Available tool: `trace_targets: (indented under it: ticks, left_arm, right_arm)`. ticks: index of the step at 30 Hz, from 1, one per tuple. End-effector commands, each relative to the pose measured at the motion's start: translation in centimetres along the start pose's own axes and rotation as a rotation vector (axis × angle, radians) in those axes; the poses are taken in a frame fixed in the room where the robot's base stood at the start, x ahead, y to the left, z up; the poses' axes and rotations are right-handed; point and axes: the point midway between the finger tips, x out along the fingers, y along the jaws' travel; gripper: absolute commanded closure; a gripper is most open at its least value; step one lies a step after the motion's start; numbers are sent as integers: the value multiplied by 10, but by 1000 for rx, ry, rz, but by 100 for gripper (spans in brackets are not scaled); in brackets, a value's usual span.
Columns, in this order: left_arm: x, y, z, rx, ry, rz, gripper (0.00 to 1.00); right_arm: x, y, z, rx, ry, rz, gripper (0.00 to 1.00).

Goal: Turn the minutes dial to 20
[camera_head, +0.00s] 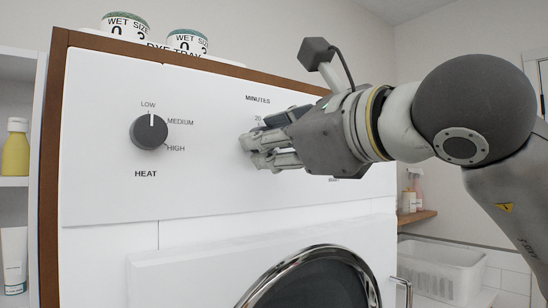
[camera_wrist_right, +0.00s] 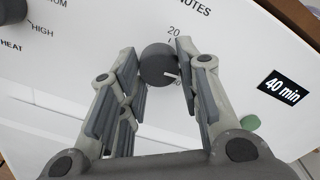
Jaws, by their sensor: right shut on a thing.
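The minutes dial (camera_wrist_right: 157,62) is a round dark grey knob with a white pointer mark, on the white dryer panel (camera_head: 100,190). In the right wrist view its mark points right and slightly down, towards a partly hidden number ending in 0. The "20" label (camera_wrist_right: 174,30) is above the dial. A black display (camera_wrist_right: 283,88) reads "40 min". My right gripper (camera_head: 258,152) is at the panel, its fingers on both sides of the dial, shut on it. In the head view the gripper hides the dial. My left gripper is not in view.
The heat dial (camera_head: 149,131) is to the left on the same panel, its mark at LOW. Below is a round dryer door (camera_head: 315,278) with a chrome rim. Two labelled containers (camera_head: 125,25) stand on top. A white basket (camera_head: 440,268) is at the right.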

Motion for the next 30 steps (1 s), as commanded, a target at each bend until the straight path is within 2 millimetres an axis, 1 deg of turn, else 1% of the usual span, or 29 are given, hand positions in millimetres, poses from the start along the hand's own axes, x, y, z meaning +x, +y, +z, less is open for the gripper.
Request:
trace_targets:
  ticks: [1, 3, 12, 30]
  left_arm:
    - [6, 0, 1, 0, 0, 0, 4]
    - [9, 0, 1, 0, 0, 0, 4]
    - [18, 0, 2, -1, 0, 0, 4]
    - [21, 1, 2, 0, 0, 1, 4]
  right_arm:
    - [0, 1, -2, -45, 0, -1, 92]
    - [0, 1, -2, -112, 0, 0, 92]
    - [0, 0, 0, -398, 0, 0, 92]
    - [0, -1, 1, -967, 0, 2, 92]
